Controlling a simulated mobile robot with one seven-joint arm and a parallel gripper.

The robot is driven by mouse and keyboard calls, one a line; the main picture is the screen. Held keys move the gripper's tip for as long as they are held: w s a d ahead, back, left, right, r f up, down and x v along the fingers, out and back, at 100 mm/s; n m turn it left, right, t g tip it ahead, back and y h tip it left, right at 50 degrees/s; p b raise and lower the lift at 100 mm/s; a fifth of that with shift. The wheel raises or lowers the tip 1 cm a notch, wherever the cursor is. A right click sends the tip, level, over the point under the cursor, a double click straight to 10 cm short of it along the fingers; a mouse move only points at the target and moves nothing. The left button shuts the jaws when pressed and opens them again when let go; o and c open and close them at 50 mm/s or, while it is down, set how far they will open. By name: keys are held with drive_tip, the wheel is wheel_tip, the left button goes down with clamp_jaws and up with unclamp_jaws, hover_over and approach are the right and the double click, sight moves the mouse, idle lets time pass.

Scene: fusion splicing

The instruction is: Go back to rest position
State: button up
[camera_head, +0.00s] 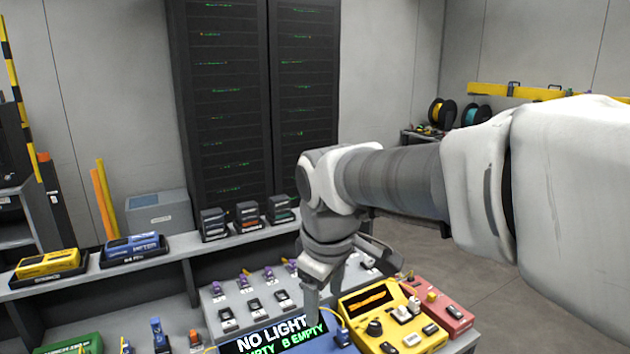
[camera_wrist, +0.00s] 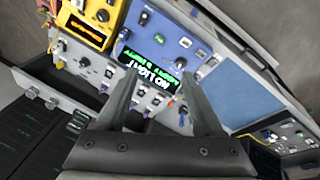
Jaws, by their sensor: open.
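My gripper (camera_wrist: 165,95) is open in the wrist view, its two fingers apart with nothing held between them. It hangs above a bench panel that has rows of small connectors and a display (camera_wrist: 148,85) reading "NO LIGHT". In the head view my arm reaches in from the right and its end points down over this panel. A yellow device (camera_head: 385,315) with an orange screen stands right beside the display. It also shows at the upper left of the wrist view (camera_wrist: 88,25).
A red box (camera_head: 440,305) stands right of the yellow device. A shelf (camera_head: 170,262) behind holds yellow and blue devices and several dark modules. A tall server rack (camera_head: 255,100) stands at the back. Open floor (camera_head: 480,250) lies to the right.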

drive_tip(key=s+d+m+t, duration=0.2)
drive_tip(key=s+d+m, duration=0.9)
drive_tip(key=s, duration=0.3)
drive_tip(key=shift+d+f, duration=0.35)
drive_tip(key=shift+d, duration=0.4)
